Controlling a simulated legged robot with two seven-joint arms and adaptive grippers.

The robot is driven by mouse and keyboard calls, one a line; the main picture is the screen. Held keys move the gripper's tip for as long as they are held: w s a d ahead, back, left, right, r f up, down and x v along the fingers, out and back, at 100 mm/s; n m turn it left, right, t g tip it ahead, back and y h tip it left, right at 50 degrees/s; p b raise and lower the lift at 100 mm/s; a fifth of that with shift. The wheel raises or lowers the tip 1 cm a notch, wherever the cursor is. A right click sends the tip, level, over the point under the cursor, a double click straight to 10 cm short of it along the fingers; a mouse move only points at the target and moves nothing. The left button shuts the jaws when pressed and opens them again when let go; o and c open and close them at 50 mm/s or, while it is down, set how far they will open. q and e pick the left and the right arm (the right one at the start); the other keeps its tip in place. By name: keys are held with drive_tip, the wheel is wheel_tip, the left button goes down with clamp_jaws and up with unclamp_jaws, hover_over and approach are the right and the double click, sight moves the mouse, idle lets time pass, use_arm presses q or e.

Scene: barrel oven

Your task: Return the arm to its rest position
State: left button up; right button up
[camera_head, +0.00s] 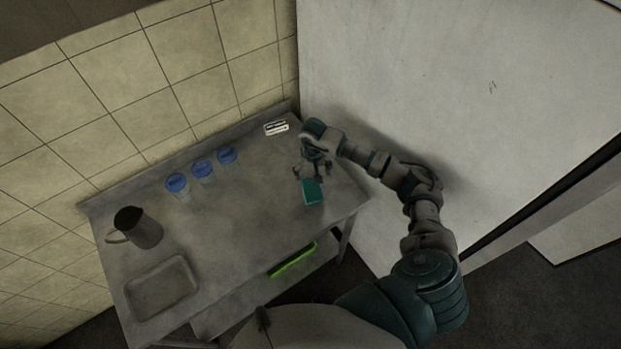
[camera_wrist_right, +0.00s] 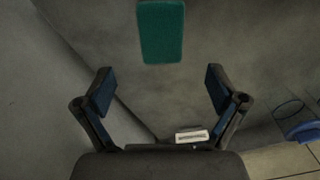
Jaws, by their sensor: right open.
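My right arm reaches in from the lower right of the head view, over the right end of a grey metal table (camera_head: 235,215). My right gripper (camera_head: 312,174) is open and empty above the tabletop. In the right wrist view its two fingers (camera_wrist_right: 160,92) are spread wide with nothing between them. A teal sponge-like block (camera_head: 312,191) lies on the table just in front of the gripper. It also shows beyond the fingertips in the right wrist view (camera_wrist_right: 161,32), apart from them. My left gripper is not seen.
Several blue-lidded containers (camera_head: 203,170) stand along the back edge, with a dark jug (camera_head: 138,227) and a shallow tray (camera_head: 161,288) at left. A small white labelled item (camera_head: 276,128) sits behind the gripper. A bright green item (camera_head: 293,260) is on the lower shelf. A white wall panel (camera_head: 450,90) stands at right.

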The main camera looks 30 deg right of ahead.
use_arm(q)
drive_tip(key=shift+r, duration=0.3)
use_arm(e)
drive_tip(key=shift+a+r, duration=0.25)
drive_tip(key=shift+r, duration=0.3)
drive_tip(key=shift+a+r, duration=0.2)
drive_tip(key=shift+r, duration=0.3)
